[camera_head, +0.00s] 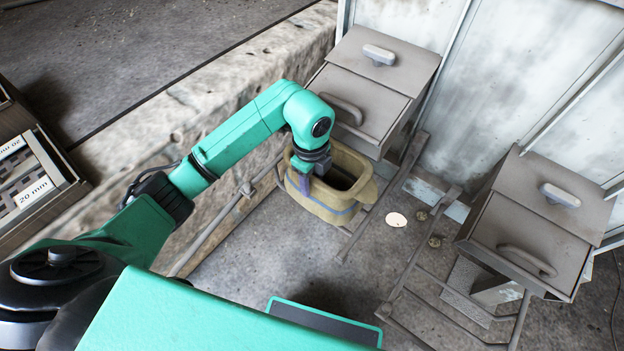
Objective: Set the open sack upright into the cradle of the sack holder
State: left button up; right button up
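The open sack (345,205) is tan with a blue band and stands roughly upright, its dark mouth facing up. It is between the metal rails of the left sack holder (385,187), below a grey chute box. Its base is mostly hidden, so I cannot tell whether it rests on the cradle. My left gripper (303,188) points down at the sack's left rim, and its fingers overlap the rim. The fingers are too small and partly hidden to show whether they are shut on it. My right gripper is out of view.
Grey chute boxes with handles stand above the sack (362,95) and at the right (530,222). A second rail frame (400,285) stands empty at the right. A stone ledge (225,95) runs behind my arm. A pale disc (396,219) lies on the floor.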

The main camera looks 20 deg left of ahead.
pick_arm(q)
jog(key=shift+r, duration=0.15)
jog(key=r+p, duration=0.2)
jog(key=r, duration=1)
jog(key=shift+s+r, duration=0.1)
jog(key=shift+s, duration=0.1)
